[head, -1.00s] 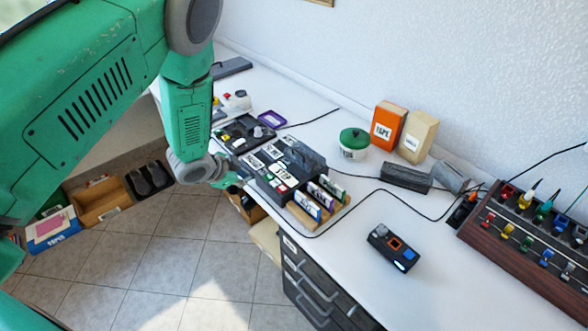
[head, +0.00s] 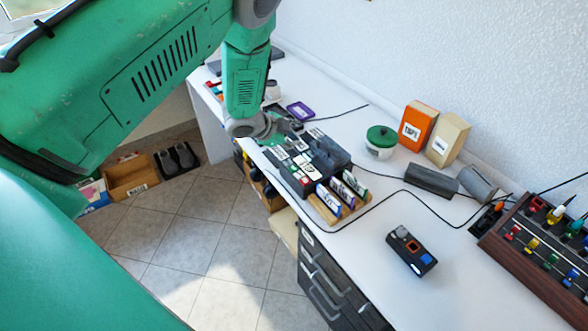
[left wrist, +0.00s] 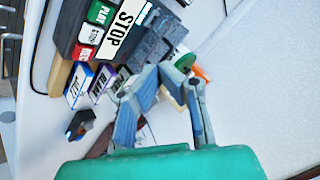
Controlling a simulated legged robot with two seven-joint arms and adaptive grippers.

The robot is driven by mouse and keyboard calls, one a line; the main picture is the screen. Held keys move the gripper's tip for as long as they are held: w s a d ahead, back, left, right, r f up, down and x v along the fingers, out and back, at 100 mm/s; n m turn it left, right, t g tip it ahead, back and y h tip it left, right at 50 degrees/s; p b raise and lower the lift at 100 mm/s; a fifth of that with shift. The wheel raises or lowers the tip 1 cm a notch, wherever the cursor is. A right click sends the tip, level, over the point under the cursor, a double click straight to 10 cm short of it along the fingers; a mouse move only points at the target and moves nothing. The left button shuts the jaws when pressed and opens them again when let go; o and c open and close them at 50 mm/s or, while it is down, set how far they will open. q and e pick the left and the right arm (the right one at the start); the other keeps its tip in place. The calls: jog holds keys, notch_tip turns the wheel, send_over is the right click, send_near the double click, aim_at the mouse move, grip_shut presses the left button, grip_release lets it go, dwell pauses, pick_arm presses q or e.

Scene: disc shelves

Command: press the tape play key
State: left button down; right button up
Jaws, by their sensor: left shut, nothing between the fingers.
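The tape player (head: 338,157) is a dark box with several labelled keys on the white desk. In the left wrist view, a green key marked PLAY (left wrist: 101,12) is at the top, next to a big white STOP label (left wrist: 118,34). A white key (left wrist: 90,34) and a red key (left wrist: 82,52) sit below it. My left gripper (head: 284,130) is at the player's far left end in the head view, partly covering what lies behind. In the left wrist view its fingers (left wrist: 160,72) are together and empty, apart from the PLAY key. My right gripper is out of view.
Cassettes stand in a wooden rack (head: 321,208) at the player's near end.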

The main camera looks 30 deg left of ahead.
aim_at(293, 168)
pick_arm(q)
notch_tip(293, 168, down, 7)
jog(key=b, duration=0.5)
jog(key=shift+f+b, duration=0.45)
jog(key=shift+f, duration=0.15)
jog(key=shift+f, duration=0.1)
dwell(0.6)
jog(key=shift+f, duration=0.2)
jog(key=shift+f+b, duration=0.4)
jog(key=shift+f, duration=0.05)
dwell(0.6)
jog(key=shift+r, duration=0.15)
jog(key=shift+r+p, duration=0.75)
